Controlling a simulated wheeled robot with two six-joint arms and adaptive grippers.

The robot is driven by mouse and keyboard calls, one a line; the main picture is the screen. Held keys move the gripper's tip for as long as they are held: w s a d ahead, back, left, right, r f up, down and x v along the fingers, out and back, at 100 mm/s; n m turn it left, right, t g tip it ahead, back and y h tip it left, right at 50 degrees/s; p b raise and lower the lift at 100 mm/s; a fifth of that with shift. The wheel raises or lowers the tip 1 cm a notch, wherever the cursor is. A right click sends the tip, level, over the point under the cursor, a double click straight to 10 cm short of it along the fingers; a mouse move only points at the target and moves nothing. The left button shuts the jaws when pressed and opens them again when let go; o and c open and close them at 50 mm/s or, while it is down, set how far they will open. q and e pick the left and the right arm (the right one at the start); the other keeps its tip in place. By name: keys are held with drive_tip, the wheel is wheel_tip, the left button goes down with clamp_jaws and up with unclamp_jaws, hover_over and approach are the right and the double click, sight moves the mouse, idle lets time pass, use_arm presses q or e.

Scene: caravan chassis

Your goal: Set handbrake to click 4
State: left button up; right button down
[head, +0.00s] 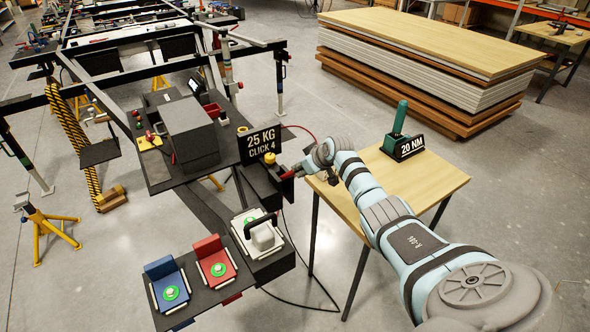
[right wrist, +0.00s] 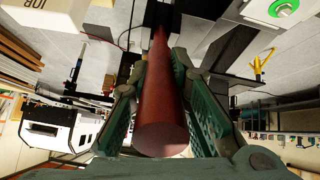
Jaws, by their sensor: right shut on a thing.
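A black sign reading "25 KG CLICK 4" (head: 260,143) stands at the right end of the dark bench in the head view. My right gripper (head: 297,170) is just below and right of it, at the end of my pale blue arm. In the right wrist view its green fingers (right wrist: 160,115) are shut on the red handbrake lever (right wrist: 162,100), a long round grip with its end towards the camera. In the head view only a small red part of the lever (head: 287,175) shows. The lever's base and click position cannot be made out. My left gripper is out of view.
A wooden table (head: 420,180) with a green tool and a "20 NM" sign (head: 410,147) stands to the right. Blue (head: 165,275), red (head: 213,260) and white (head: 258,235) units sit on a dark shelf in front. Stacked boards (head: 430,65) lie behind.

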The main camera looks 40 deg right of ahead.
drive_tip(key=c, duration=1.5)
unclamp_jaws()
drive_tip(key=shift+d+f, duration=0.1)
drive_tip(key=shift+w, duration=0.1)
drive_tip(key=shift+a, duration=0.2)
drive_tip(key=v, duration=1.2)
